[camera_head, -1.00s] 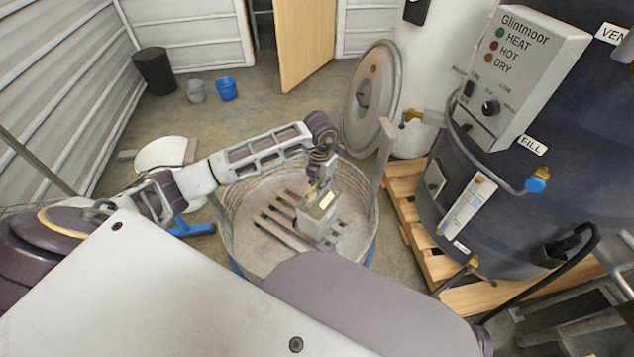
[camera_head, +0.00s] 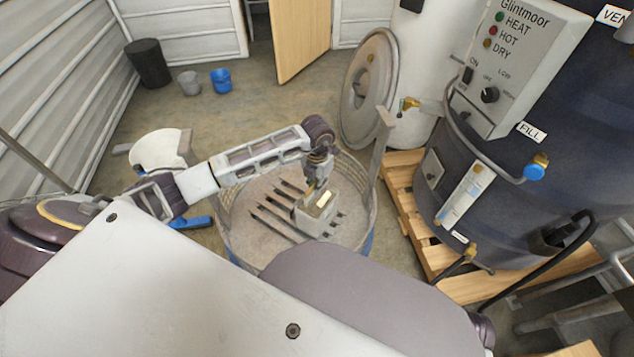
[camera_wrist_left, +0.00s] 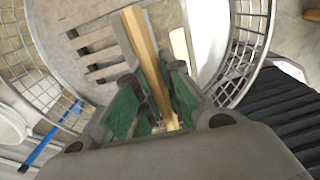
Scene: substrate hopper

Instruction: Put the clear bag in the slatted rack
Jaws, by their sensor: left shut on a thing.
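The clear bag (camera_head: 327,222) is a pale, greyish block with a cream label, upright over the slatted rack (camera_head: 262,221) inside the round drum. My left gripper (camera_head: 317,186) comes down on it from above and is shut on its top. In the left wrist view the green finger pads (camera_wrist_left: 152,105) close around a tan strip at the bag's top, and the pale bag body (camera_wrist_left: 207,40) shows beyond. The rack's dark slots (camera_wrist_left: 92,50) show beside the bag. I cannot tell whether the bag's base touches the slats. My right gripper is not in view.
The drum has a mesh-like wall (camera_head: 225,212) around the rack and an upright post (camera_head: 379,150) at its right. A round lid (camera_head: 368,88) leans behind. A dark tank (camera_head: 590,150) on a wooden pallet (camera_head: 407,200) stands right. Buckets (camera_head: 222,84) stand far back.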

